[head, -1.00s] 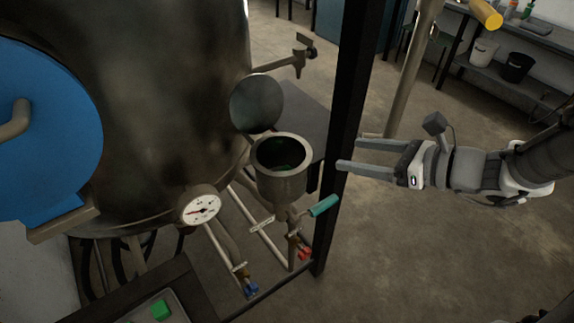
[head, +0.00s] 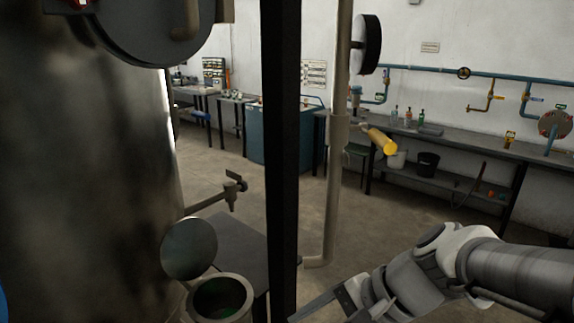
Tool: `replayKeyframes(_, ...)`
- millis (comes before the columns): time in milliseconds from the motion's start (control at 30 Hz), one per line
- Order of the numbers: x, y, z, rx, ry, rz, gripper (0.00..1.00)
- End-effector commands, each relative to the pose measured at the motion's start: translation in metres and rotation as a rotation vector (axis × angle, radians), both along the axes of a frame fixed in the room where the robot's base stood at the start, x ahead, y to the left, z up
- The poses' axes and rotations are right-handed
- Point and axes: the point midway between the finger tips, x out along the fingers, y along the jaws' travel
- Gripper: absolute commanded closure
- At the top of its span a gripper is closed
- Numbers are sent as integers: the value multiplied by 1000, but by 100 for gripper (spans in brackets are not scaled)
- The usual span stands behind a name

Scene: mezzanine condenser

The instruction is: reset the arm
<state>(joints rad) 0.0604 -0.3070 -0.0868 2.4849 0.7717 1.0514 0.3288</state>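My gripper (head: 318,304) is at the bottom of the head view, right of the black post, pointing down and to the left. One grey finger shows at the outer edge of the palm; the other is cut off by the lower edge. The finger stands wide on the palm, so it looks open, and I see nothing held. My arm (head: 440,265) is bent and comes in from the right edge.
A black upright post (head: 281,150) stands close to my gripper. Left of it are a large metal tank (head: 90,170) and an open cup (head: 222,290) with a round lid (head: 189,248). A pale pipe (head: 337,180) rises behind. Open floor leads to a workbench (head: 460,140).

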Motion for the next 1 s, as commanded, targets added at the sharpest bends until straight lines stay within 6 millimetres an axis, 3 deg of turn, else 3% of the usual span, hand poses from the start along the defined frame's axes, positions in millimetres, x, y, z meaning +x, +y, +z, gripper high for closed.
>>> replayKeyframes(200,-22,-46,13,-422,-330,361,23)
replayKeyframes(500,-25,-95,45,-840,-576,652,23)
replayKeyframes(1000,-25,-101,49,-890,-597,685,23)
